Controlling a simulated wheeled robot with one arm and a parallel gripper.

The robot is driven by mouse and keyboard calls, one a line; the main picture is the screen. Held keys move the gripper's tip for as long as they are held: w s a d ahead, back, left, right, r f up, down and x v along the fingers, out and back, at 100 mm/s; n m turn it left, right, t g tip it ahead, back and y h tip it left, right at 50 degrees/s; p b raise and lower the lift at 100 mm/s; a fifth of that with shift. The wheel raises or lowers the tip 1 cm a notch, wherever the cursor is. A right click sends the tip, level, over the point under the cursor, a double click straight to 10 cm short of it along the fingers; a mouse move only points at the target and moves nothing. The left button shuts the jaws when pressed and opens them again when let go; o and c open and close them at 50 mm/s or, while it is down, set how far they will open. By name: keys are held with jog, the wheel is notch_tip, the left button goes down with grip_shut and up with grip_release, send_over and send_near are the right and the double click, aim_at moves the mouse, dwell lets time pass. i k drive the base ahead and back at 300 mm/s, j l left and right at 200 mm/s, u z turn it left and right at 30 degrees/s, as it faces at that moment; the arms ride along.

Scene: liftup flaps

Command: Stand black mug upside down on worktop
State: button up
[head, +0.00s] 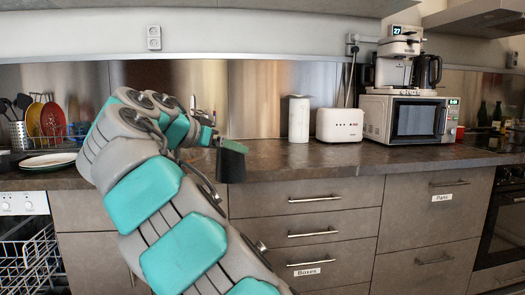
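My arm reaches up from the bottom of the head view and bends over the worktop (290,158). At its end, my gripper (230,163) is a small dark shape in front of the worktop's front edge, left of the white toaster. The dark shape has a sloping greenish-black top and a black body below. I cannot tell how much of it is gripper and how much may be a black mug. The fingertips cannot be made out. No other black mug shows clearly.
A white roll (299,118), the toaster (339,124) and a microwave (408,118) with a coffee machine (397,62) on top stand along the back. White plates (47,161) lie at the left. An open dishwasher (30,262) is below. The worktop in front of the toaster is clear.

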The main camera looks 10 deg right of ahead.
aim_at(257, 159)
jog(key=i, duration=0.85)
